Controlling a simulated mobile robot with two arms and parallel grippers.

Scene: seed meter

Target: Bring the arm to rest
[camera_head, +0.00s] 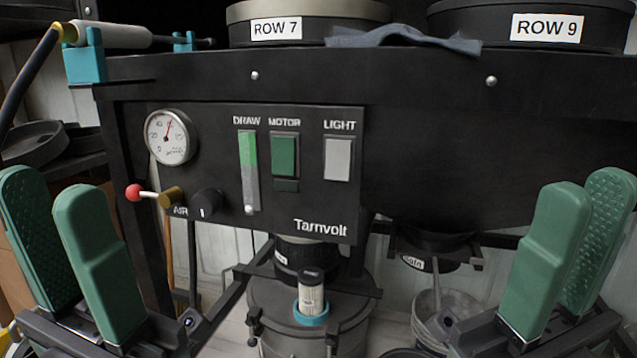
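My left gripper (62,225) is at the lower left of the head view. Its two green fingers stand apart with nothing between them. My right gripper (577,240) is at the lower right, its green fingers also apart and empty. Both are in front of the black machine panel (330,200) and appear clear of it. The panel carries a round gauge (171,137), a red-tipped lever (135,192), an AIR knob (206,203), a DRAW indicator (249,170), a green MOTOR switch (284,156) and a pale LIGHT switch (338,159).
Lidded hoppers marked ROW 7 (300,30) and ROW 9 (545,28) stand on top, with a blue-grey cloth (400,38) between them. Below are a grey canister (275,300) with a pleated filter (311,292) and a bucket (455,305). A hose tool rests in a teal holder (86,64).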

